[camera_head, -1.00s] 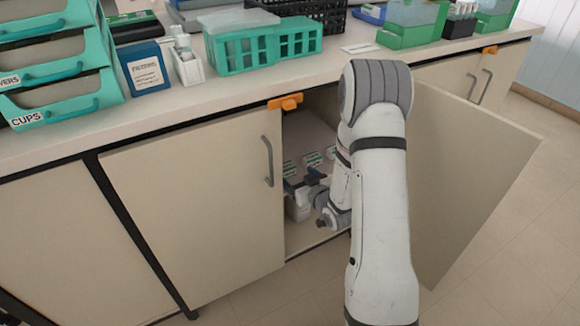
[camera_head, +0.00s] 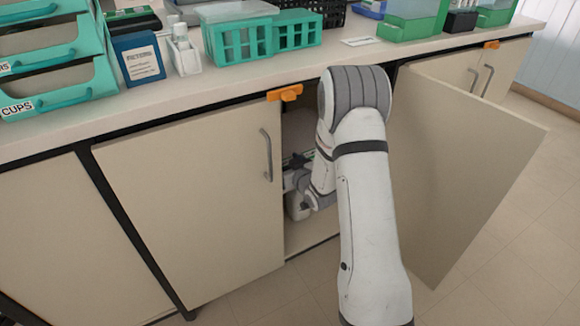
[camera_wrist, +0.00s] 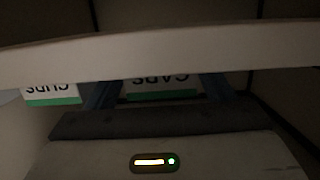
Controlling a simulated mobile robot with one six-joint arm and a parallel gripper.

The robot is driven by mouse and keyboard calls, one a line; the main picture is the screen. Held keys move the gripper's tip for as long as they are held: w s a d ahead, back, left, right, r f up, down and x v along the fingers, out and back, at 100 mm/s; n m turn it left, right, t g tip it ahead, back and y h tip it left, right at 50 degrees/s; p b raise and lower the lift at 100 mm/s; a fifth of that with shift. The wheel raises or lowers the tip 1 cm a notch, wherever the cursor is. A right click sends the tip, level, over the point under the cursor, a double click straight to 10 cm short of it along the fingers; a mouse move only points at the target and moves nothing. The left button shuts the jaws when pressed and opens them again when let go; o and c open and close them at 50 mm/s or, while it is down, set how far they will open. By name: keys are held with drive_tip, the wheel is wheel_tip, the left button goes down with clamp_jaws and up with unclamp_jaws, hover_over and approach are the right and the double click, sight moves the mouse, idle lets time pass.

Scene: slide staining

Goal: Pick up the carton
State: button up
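A white carton with a green stripe and upside-down lettering (camera_wrist: 160,90) shows in the dark wrist view, its far part hidden by a pale board. My gripper (camera_wrist: 160,97) has its two bluish fingers apart, one at each side of this carton in the picture. It looks open, and I see no clear contact. A second similar carton (camera_wrist: 50,94) is to the left, outside the fingers. In the head view my gripper is inside the cabinet, mostly hidden by my arm and the shadow.
The cabinet's left door (camera_head: 190,205) is shut and its right door (camera_head: 465,165) stands open beside my arm. A pale board (camera_wrist: 160,50) crosses the wrist view. The counter (camera_head: 215,90) above holds teal racks (camera_head: 240,42) and drawers.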

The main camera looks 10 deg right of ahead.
drive_tip(key=c, duration=0.9)
